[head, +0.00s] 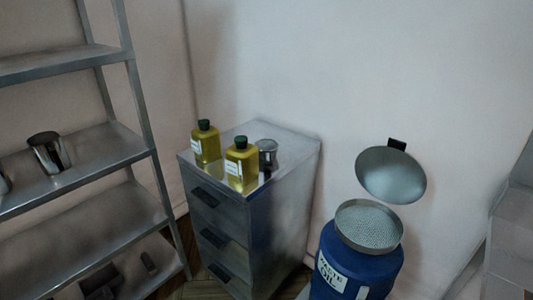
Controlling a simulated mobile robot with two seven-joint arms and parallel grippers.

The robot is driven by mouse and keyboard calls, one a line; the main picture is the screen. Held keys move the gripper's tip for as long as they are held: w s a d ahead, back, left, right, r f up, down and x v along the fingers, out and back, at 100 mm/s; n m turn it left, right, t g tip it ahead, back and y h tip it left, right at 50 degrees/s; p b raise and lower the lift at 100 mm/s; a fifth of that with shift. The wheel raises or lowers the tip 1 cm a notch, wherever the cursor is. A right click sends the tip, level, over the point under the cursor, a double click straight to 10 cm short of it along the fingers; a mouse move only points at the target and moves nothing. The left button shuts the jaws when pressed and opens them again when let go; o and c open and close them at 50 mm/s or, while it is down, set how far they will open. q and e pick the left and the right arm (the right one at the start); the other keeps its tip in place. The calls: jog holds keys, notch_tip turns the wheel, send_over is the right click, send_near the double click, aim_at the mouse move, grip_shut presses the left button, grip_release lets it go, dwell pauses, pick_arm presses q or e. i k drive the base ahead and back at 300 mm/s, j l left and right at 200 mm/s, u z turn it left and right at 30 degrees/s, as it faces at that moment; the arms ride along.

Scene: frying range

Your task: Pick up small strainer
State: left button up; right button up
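A small round metal vessel (267,150) stands on top of the drawer cabinet, behind and to the right of the oil bottles. It may be the small strainer, but it is too small to tell. A wide round strainer (369,227) with a mesh bottom sits in the mouth of a blue waste oil drum (360,262). Another metal container (47,152) stands on the left shelf; its kind is unclear. Neither of my grippers is in view.
Two yellow oil bottles (206,145) (241,168) with dark caps stand on the metal drawer cabinet (278,205). A metal shelf rack (100,146) fills the left. A round metal lid (391,175) with a black handle is above the drum, near the wall.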

aim_at(268, 148)
jog(key=i+j, duration=0.3)
jog(key=j, duration=0.15)
jog(key=i+j, duration=0.65)
jog(key=j, duration=0.25)
jog(key=i+j+z, duration=0.1)
jog(key=z, duration=1.8)
